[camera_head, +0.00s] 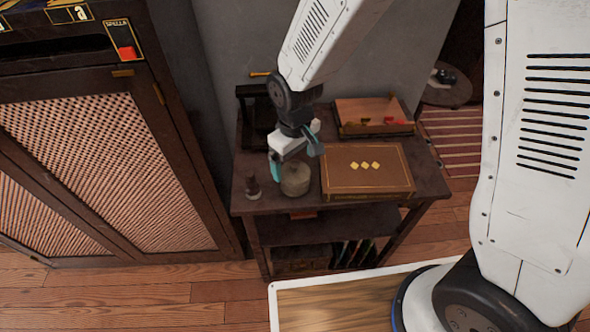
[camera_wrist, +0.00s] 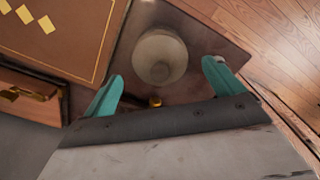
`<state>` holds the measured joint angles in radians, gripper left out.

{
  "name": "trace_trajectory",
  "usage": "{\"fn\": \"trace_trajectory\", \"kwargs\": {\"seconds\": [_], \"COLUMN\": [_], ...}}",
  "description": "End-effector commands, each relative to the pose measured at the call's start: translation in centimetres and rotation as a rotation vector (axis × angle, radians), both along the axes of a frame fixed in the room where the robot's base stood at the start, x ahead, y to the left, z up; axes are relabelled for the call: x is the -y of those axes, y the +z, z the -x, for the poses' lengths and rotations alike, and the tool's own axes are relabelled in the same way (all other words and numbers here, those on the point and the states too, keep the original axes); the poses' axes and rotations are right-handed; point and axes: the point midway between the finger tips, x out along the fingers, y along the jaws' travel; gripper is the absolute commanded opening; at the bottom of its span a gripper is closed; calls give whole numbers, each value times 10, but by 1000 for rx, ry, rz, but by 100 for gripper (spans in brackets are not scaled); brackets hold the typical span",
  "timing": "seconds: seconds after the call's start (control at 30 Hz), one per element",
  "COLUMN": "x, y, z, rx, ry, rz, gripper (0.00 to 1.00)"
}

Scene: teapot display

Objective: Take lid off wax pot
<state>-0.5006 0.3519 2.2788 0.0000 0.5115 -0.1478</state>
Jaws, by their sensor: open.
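The wax pot (camera_head: 296,180) is a small pale round pot standing near the front edge of the dark side table (camera_head: 308,207). Its top, with a round paler centre, shows in the wrist view (camera_wrist: 160,57); I cannot clearly tell lid from body. My gripper (camera_head: 290,166) is just above and behind the pot in the head view. In the wrist view its two teal fingers (camera_wrist: 163,80) are apart, with the pot ahead of and between them. No contact shows, and nothing is held.
A brown box with gold diamonds (camera_head: 367,170) stands close to the pot's right. A dark stamp-like object (camera_head: 252,187) stands to its left. Behind are an open wooden box (camera_head: 373,116) and a dark stand (camera_head: 256,112). A tall mesh-door cabinet (camera_head: 110,150) borders the table's left.

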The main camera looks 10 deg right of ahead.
Motion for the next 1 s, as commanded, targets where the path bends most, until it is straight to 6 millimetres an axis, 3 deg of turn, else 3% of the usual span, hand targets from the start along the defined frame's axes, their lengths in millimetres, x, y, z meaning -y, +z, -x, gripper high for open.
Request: {"fn": "trace_trajectory", "kwargs": {"seconds": [0.13, 0.4, 0.57, 0.6, 1.0], "x": [0, 0, 0, 0, 0], "y": [-17, -19, -19, -19, -16], "z": [0, 0, 0, 0, 0], "rx": [-1, 1, 1, 1, 2], "ry": [0, 0, 0, 0, -1], "rz": [1, -1, -1, -1, -1], "gripper": [93, 93, 49, 45, 45]}}
